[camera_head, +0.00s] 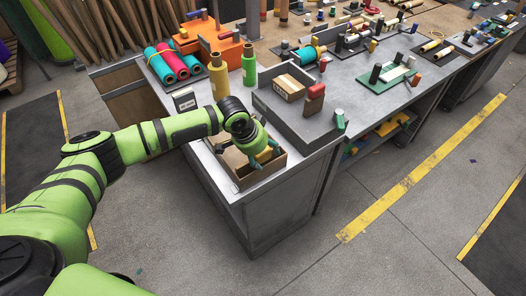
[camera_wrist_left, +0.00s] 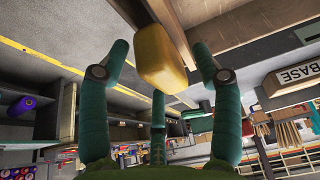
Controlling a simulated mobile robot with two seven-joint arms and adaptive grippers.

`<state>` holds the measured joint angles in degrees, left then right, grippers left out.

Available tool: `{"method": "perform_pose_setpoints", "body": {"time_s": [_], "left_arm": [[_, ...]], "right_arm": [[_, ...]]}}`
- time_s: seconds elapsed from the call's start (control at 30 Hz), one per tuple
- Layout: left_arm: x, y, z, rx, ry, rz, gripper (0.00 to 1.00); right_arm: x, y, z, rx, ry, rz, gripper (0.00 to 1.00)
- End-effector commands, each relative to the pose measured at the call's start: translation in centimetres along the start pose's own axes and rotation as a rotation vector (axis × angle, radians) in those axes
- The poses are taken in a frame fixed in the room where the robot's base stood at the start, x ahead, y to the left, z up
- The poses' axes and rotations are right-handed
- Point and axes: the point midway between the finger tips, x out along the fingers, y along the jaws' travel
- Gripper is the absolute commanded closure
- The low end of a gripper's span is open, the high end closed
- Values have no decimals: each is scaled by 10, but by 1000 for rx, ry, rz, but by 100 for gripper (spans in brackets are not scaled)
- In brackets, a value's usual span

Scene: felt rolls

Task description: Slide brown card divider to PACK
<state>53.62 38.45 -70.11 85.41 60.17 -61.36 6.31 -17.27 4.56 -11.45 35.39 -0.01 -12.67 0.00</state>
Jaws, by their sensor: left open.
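My left gripper (camera_head: 268,158) reaches down over an open brown box (camera_head: 265,178) at the near corner of the grey bench. In the left wrist view, its teal fingers (camera_wrist_left: 160,75) are spread apart. A yellow block (camera_wrist_left: 166,58) shows between and beyond the fingertips; I cannot tell whether they touch it. A flat brown piece (camera_head: 233,157) shows inside the box, partly hidden by the gripper; I cannot tell whether it is the card divider. No label reading PACK is legible. My right gripper is not in view.
A small sign (camera_head: 185,100) stands behind the box; a sign reading BASE (camera_wrist_left: 296,76) shows in the wrist view. A grey tray (camera_head: 305,131) with a carton (camera_head: 289,87) stands right of the box. The floor right is clear.

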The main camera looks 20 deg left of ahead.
Motion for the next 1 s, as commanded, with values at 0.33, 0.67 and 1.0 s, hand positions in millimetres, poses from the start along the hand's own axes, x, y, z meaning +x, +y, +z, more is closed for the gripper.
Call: {"method": "perform_pose_setpoints", "body": {"time_s": [0.33,0.67,1.0], "left_arm": [[0,0,0,0,0,0,100],[3,-42,0,-8,1,-6,100],[0,-85,-1,-1,3,0,100]], "right_arm": [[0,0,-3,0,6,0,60],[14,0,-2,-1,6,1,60],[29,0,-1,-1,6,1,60]]}}
